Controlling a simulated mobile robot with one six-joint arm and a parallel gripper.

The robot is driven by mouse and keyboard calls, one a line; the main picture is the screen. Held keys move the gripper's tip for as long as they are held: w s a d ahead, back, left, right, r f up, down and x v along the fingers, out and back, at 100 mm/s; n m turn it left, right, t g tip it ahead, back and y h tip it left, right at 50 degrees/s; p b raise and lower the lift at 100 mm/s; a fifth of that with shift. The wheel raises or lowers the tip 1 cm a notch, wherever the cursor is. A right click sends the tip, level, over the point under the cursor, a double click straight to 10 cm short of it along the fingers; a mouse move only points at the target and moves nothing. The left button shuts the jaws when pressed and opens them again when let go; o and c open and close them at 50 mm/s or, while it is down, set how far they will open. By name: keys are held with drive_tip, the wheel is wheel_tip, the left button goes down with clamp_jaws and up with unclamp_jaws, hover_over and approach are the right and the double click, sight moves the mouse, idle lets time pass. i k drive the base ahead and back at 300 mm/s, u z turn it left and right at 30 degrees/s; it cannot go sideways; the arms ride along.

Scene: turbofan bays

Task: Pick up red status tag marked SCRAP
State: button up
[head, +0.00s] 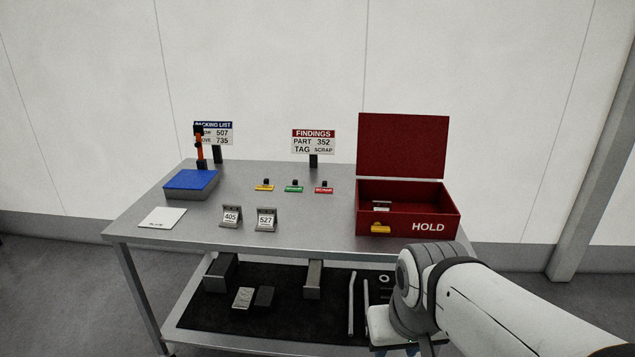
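A small red tag (324,190) with a black knob lies on the grey table, the rightmost of three tags in a row. Its white lettering is too small to read surely. A green tag (294,189) and a yellow tag (264,188) lie to its left. The findings sign (314,141) behind reads PART 352, TAG SCRAP. My arm comes in from the lower right, in front of the table and below the red tag.
An open red HOLD box (408,226) stands right of the tags, with a part inside. Stands marked 405 (231,216) and 527 (265,218) are in front.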

sight(323, 189)
drive_tip(key=i, duration=1.55)
drive_tip(key=u, duration=0.05)
